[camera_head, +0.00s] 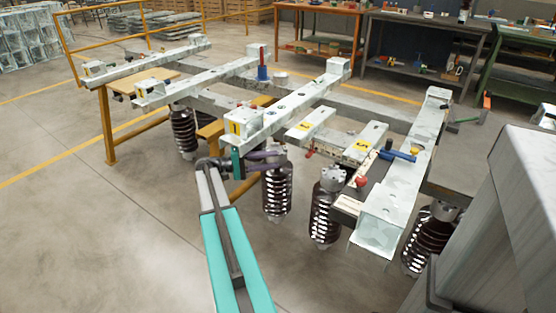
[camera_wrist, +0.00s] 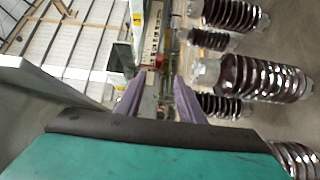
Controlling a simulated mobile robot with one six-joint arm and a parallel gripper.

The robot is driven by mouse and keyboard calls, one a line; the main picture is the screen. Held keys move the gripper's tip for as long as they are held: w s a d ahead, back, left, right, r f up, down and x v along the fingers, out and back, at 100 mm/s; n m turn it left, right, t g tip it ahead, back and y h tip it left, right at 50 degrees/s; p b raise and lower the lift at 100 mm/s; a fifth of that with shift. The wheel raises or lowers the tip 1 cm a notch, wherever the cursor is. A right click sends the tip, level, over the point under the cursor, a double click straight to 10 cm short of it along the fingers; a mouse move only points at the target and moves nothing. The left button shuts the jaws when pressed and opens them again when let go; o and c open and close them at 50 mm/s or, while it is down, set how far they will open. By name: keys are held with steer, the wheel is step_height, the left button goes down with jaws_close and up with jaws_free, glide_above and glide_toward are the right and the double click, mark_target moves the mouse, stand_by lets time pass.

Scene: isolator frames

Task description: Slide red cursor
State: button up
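A small red part (camera_head: 310,153) shows at the left end of a ruler-like strip under the frame beams in the head view. A rounded red knob (camera_head: 361,181) stands farther right, beside the block marked 5. I cannot tell which is the cursor. My gripper (camera_head: 281,157) is below the near beam, to the left of both. In the wrist view, its two purple fingers (camera_wrist: 160,78) are apart with a gap between them. A red piece (camera_wrist: 159,61) shows beyond the fingertips, within that gap. I see no contact with it.
Pale metal beams (camera_head: 290,108) lie above and around my gripper. Dark ribbed insulators (camera_head: 277,190) hang below, close to it, and fill the right of the wrist view. A blue-handled lever (camera_head: 397,154) sits at the right. The floor (camera_head: 90,240) at the left is clear.

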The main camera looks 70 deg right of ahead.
steer(key=a+f+t, duration=0.1)
steer(key=m+t+h+b, duration=0.2)
steer(key=t+h+b, duration=0.1)
steer(key=t+b, duration=0.35)
glide_toward(306, 156)
steer(key=v, duration=0.4)
steer(key=shift+b, duration=0.4)
steer(key=shift+s+d+f, duration=0.1)
steer(key=b+x, duration=0.2)
steer(key=x, duration=1.1)
steer(key=shift+s+d+b, duration=0.2)
steer(key=shift+d+b, duration=0.1)
jaws_close()
